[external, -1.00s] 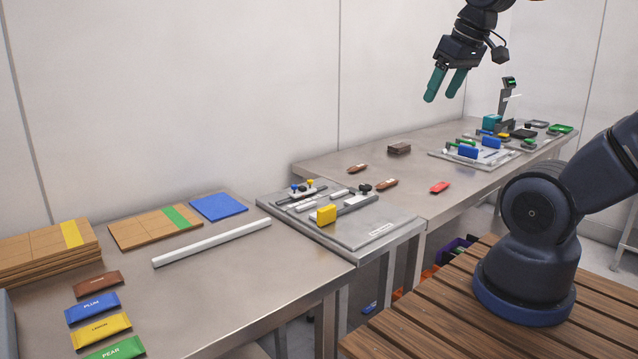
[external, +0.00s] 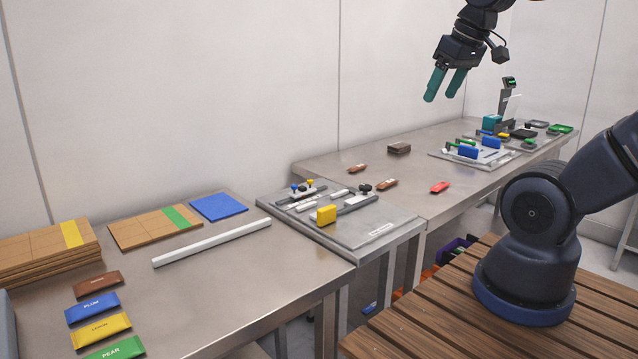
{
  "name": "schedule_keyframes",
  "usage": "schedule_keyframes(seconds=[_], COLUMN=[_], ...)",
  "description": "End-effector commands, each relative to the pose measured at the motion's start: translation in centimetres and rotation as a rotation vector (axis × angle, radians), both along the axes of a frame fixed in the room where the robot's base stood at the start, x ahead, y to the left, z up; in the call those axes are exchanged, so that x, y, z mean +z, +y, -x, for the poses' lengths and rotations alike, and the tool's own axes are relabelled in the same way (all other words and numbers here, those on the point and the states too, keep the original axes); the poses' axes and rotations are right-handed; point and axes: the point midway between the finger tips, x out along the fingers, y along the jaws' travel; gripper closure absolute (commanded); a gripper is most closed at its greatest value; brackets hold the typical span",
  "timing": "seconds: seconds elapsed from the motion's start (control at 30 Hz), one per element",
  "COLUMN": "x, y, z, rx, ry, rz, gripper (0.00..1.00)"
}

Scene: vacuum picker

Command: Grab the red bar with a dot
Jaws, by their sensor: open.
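A small red bar (external: 439,187) lies flat on the metal table, near its front edge, right of the fixture plate. At this size I cannot make out a dot on it. My gripper (external: 443,97) hangs high above the back of the table, with its two green fingers apart and nothing between them. It is well above the red bar and apart from it.
Brown bars (external: 387,184) and a brown stack (external: 400,148) lie near the red bar. A fixture plate (external: 380,230) with a yellow block (external: 326,215) stands left. Blue-block fixtures (external: 467,151) stand right. Wrapped bars (external: 92,307) lie at lower left. Bare table surrounds the red bar.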

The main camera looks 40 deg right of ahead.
Motion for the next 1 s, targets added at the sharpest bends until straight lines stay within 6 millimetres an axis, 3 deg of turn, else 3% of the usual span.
schedule_keyframes(seconds=[0.17, 0.23, 0.57, 0.77, 1.0], x=[0.0, 0.0, -0.1, -0.8, -3.1], y=[0.0, 0.0, -0.1, -1.5, -4.7], z=[0.0, 0.0, -0.2, -2.9, -7.9], rx=[0.0, 0.0, -0.007, -0.089, -0.277], ry=[0.0, 0.0, 0.002, 0.025, 0.067], rz=[0.0, 0.0, -0.005, -0.062, -0.155], gripper=[0.34, 0.45, 0.45, 0.45, 0.45])
